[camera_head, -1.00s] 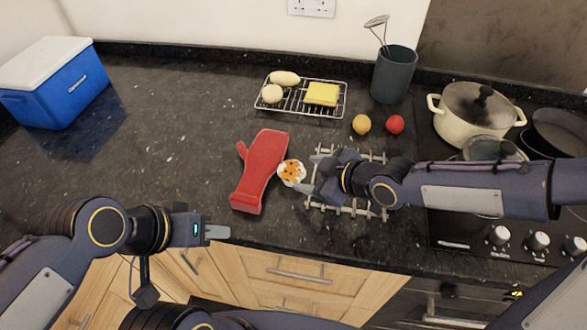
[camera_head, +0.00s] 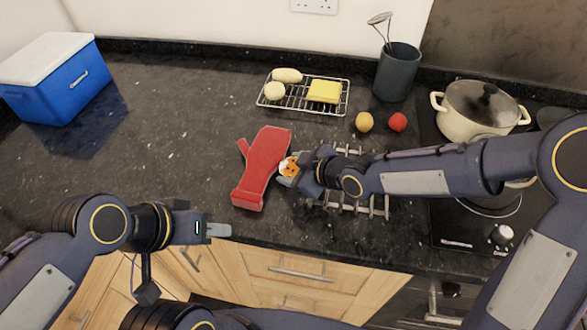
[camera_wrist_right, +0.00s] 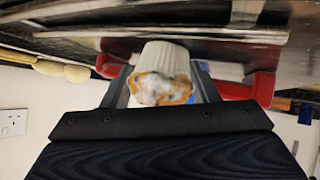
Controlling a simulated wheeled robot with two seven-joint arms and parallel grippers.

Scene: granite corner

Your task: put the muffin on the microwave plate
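The muffin (camera_head: 288,167) is small, with a white and orange-brown top, beside the red oven mitt. In the right wrist view the muffin (camera_wrist_right: 163,75) shows a pale ribbed wrapper and sits between the two fingers, which appear to press its sides. My right gripper (camera_head: 289,171) is shut on it, low over the counter; whether the muffin still touches the counter is hidden. My left gripper (camera_head: 219,230) hangs at the counter's front edge, seen side-on, with no object visible in it. I see no microwave or microwave plate.
The red oven mitt (camera_head: 263,165) lies just left of the muffin. A metal rack (camera_head: 348,203) is under my right arm. Behind are a wire rack (camera_head: 300,106) with food, yellow (camera_head: 364,122) and red (camera_head: 397,122) round items, and a pot (camera_head: 465,128). The left counter is clear before a blue cooler (camera_head: 60,90).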

